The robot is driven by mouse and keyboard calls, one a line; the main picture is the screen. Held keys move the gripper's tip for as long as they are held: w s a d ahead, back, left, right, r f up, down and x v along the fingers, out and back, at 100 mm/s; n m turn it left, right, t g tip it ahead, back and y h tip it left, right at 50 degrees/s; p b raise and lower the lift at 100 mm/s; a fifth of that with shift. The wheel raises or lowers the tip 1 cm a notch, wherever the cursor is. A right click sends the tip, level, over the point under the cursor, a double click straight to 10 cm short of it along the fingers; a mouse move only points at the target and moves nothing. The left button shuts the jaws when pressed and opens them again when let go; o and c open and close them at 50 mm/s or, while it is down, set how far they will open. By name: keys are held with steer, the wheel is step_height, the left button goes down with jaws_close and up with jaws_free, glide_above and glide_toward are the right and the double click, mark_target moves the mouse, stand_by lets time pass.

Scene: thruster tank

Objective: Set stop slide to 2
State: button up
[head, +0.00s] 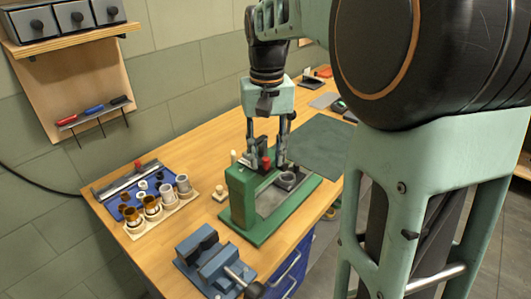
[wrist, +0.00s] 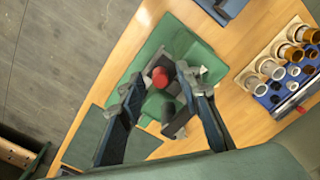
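A green fixture (head: 240,196) stands on the wooden bench, with a grey bed and a dark round part (head: 288,178) on it. A red knob (head: 266,162) sits at its upper end; the knob also shows in the wrist view (wrist: 160,77). The stop slide cannot be told apart clearly, and no scale numbers are legible. My gripper (head: 267,154) points down over the fixture with its fingers apart. In the wrist view the fingers (wrist: 162,88) lie on either side of the red knob, with nothing held between them. Whether they touch anything is unclear.
A blue vise (head: 212,262) stands at the bench's front edge. A tray of brown and grey cylinders (head: 158,210) and a blue mat with small parts (head: 135,186) lie left. A dark green mat (head: 318,143) lies behind right. Drawers and a tool rack hang on the wall.

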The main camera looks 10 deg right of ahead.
mark_target(267, 159)
steer(key=shift+r, duration=0.1)
step_height(267, 159, up, 12)
stand_by(0.5)
